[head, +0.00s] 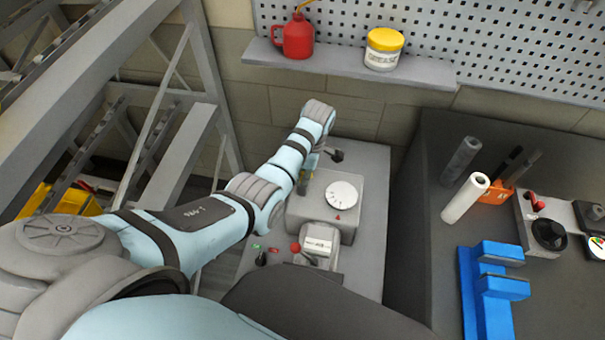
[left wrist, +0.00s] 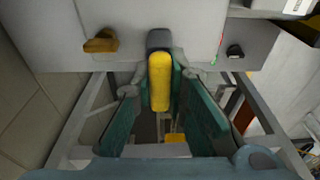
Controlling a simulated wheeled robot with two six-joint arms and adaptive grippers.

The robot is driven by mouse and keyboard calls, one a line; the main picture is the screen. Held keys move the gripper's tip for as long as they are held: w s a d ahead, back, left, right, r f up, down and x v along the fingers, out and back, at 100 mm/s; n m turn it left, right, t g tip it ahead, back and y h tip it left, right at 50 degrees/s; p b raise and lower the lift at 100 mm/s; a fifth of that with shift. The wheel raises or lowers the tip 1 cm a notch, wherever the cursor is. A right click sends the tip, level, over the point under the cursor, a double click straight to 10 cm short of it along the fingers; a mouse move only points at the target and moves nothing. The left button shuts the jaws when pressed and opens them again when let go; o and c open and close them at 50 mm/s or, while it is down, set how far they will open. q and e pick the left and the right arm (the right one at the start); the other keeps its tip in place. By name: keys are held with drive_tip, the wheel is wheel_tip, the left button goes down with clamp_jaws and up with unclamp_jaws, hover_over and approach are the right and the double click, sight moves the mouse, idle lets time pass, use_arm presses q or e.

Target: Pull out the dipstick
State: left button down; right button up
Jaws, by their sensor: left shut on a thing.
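The dipstick's yellow handle (left wrist: 160,82) stands out in the middle of the left wrist view, with a dark grey end at its top. My left gripper (left wrist: 161,92) has its teal finger pads on either side of the handle and is shut on it. In the head view my left gripper (head: 304,178) is at the left side of the grey machine (head: 315,198), small and partly hidden by its arm. The dipstick's lower part cannot be made out. My right gripper does not show.
The machine carries a white dial (head: 341,195), a red-knobbed lever (head: 295,247) and a black knob (head: 336,155). A shelf (head: 350,66) above holds a red oil can (head: 298,37) and a yellow-lidded jar (head: 384,48). A dark bench (head: 425,235) stands right; metal framing (head: 180,150) stands left.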

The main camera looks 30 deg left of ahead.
use_arm(q)
drive_tip(key=shift+r+p, duration=1.6)
drive_tip(key=shift+p, duration=0.15)
drive_tip(key=shift+r+p, duration=0.45)
drive_tip(key=shift+r, duration=0.75)
drive_tip(key=shift+r, duration=0.1)
drive_tip(key=shift+r, duration=1.95)
